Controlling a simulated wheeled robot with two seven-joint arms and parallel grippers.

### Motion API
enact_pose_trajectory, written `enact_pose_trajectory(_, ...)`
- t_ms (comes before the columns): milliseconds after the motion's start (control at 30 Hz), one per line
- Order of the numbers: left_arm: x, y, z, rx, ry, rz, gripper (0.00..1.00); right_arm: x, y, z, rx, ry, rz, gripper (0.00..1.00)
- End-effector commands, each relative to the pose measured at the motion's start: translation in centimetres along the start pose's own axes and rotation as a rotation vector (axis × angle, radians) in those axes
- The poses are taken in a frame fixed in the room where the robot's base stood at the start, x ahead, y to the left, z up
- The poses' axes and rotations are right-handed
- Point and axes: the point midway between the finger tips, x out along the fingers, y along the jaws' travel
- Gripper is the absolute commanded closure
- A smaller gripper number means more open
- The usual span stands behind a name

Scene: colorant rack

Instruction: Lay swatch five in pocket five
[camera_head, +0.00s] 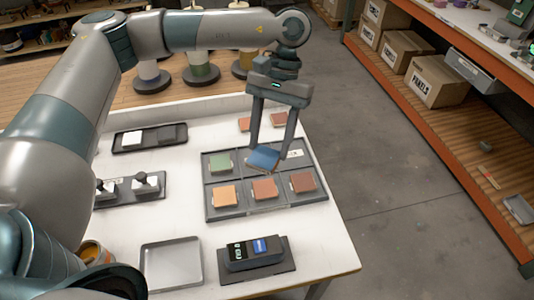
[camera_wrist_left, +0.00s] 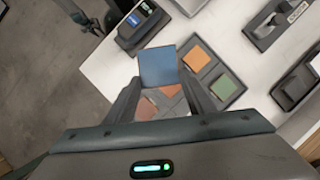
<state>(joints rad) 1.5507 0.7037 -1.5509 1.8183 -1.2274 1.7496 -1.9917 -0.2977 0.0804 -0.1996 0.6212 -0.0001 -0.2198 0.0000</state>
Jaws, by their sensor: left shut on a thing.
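My left gripper (camera_head: 269,150) is shut on a blue swatch (camera_head: 263,159), which it holds over the back middle part of the grey pocket tray (camera_head: 238,208). The swatch is tilted and hides much of the pocket below; I cannot tell the gap to the tray. In the left wrist view the blue swatch (camera_wrist_left: 158,66) shows between the fingers. The tray's back left pocket holds a green swatch (camera_head: 220,162). The front row holds an orange swatch (camera_head: 224,196) and two reddish-brown ones (camera_head: 265,189). The back right pocket shows a white label (camera_head: 294,153).
Two reddish swatches (camera_head: 245,124) lie behind the tray. In front are a dark device with a screen (camera_head: 254,252) and an empty metal tray (camera_head: 171,264). To the left are a dark tray with a white block (camera_head: 132,138) and a stand with knobs (camera_head: 146,183).

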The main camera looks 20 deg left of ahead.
Motion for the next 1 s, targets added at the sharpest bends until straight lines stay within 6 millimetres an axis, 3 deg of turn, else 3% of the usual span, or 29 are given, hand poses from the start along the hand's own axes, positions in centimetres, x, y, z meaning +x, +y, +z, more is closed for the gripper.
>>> enact_pose_trajectory(200, 0.0, 0.0, 0.0, 0.000, 0.000, 0.000, 0.72, 0.0, -1.0, 0.5, 0.003, -0.005, -0.010, 0.69)
enact_pose_trajectory(633, 0.6, 0.3, -0.1, -0.052, -0.003, 0.023, 0.72, 0.2, -0.2, 0.6, -0.001, -0.007, -0.002, 0.69)
enact_pose_trajectory(1000, 3.3, 1.6, -1.1, -0.421, -0.006, 0.177, 0.72, 1.2, 0.3, 0.6, -0.002, -0.005, 0.003, 0.69)
